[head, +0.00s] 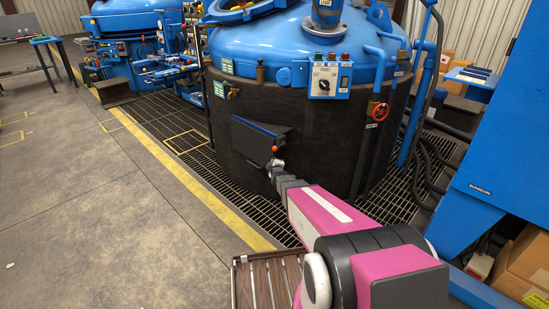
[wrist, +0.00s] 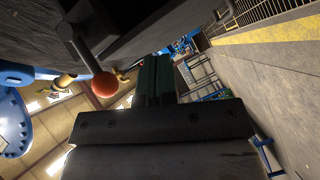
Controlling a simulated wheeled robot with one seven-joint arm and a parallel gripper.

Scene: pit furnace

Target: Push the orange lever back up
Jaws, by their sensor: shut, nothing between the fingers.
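The orange lever shows in the wrist view as an orange-red ball knob (wrist: 105,84) on a dark rod, left of my fingers. In the head view its knob (head: 275,148) is a small orange-red dot at the right part of the dark box on the furnace front. My gripper (head: 276,163) is just below the knob there, partly hiding the lever's rod. In the wrist view my gripper's dark green fingers (wrist: 155,78) are together, with nothing between them. A small gap shows between knob and fingers in the picture; I cannot tell the depth between them.
The dark box (head: 258,138) juts from the black furnace wall (head: 330,145). A control panel (head: 330,79) and a red valve wheel (head: 380,112) are above right. A slatted brown platform (head: 265,283) is near my arm.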

